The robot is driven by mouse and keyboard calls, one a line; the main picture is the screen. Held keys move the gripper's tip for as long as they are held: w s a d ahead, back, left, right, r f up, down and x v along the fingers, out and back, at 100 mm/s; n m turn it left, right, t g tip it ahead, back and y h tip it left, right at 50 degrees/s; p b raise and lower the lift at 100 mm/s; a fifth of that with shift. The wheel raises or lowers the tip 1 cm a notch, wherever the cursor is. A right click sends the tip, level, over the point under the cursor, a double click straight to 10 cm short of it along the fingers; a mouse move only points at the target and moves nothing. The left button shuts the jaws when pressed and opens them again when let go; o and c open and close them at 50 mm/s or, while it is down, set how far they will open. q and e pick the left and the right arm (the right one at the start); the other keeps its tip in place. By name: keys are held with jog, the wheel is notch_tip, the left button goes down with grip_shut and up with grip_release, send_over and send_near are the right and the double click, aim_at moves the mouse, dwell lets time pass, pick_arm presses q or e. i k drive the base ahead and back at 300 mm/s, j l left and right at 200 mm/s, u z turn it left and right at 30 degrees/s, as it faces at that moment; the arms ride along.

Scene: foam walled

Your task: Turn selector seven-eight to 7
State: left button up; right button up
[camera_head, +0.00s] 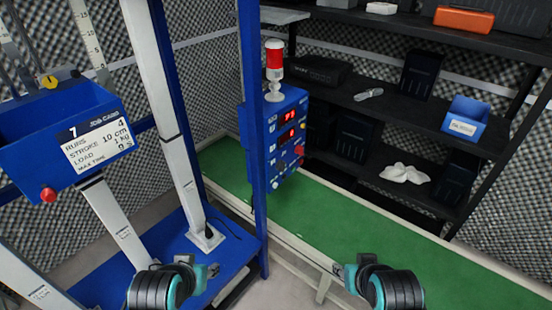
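A blue control box (262,118) is fixed to the blue post right of centre. Its face has two red lit displays, small buttons or knobs and a red knob (298,151). The labels are too small to read, so I cannot tell which control is selector seven-eight or where it points. My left arm's end (170,284) is at the bottom, left of the post. My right arm's end (385,284) is at the bottom, right of centre. Both are well below and apart from the box. Their fingers are not clearly visible, and I see nothing held.
A red and white beacon (274,68) tops the box. A green bench (370,240) runs behind, largely clear. Black shelves (420,115) with small items stand at right.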

aim_at(281, 164)
jog(key=i+l, duration=0.1)
jog(key=l, duration=0.7)
jog(key=i+l, duration=0.15)
jog(key=l, duration=0.25)
